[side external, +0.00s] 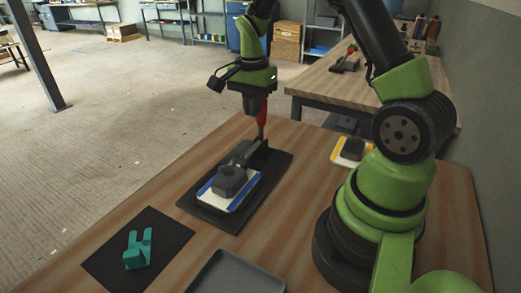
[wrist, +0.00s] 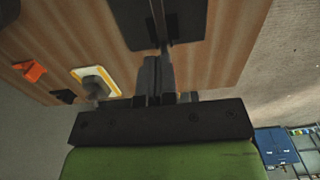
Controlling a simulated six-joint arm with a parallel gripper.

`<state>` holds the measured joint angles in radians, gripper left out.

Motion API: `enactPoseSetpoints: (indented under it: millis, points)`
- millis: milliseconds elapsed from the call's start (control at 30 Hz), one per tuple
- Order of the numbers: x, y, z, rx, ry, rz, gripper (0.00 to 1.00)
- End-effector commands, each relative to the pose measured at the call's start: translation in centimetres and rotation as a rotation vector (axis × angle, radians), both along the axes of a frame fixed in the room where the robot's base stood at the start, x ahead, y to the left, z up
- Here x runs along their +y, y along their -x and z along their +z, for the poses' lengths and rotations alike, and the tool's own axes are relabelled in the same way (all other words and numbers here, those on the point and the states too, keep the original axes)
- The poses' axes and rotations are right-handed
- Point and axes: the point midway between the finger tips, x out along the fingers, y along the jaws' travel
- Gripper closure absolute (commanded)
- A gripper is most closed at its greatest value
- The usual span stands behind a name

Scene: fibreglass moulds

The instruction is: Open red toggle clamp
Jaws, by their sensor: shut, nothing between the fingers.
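The red toggle clamp's handle (side external: 263,116) stands upright at the back of a dark base plate (side external: 200,203). Its lower metal part meets a dark piece near the mould. My gripper (side external: 256,110) points down right at the handle, its fingers overlapping the handle in the side view. Whether they touch cannot be told. In the wrist view my gripper (wrist: 157,64) shows two dark fingers together, with nothing seen between them. A white, blue-edged mould (side external: 216,204) with a dark grey block (side external: 230,180) lies on the plate. No red shows in the wrist view.
A yellow-edged mould (side external: 338,158) with a grey block lies at the right, partly behind my arm. A teal part (side external: 137,252) sits on a black mat (side external: 105,262) at front left. A grey tray (side external: 235,275) is at the front edge. An orange item (wrist: 32,70) shows in the wrist view.

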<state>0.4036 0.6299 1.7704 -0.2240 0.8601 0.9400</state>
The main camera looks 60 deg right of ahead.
Motion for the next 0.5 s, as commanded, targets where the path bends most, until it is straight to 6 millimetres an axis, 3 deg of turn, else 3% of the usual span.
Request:
enactPoseSetpoints:
  millis: [500]
  points:
    - [-1.1, 0.0, -0.3, 0.000, 0.000, -0.001, 1.00]
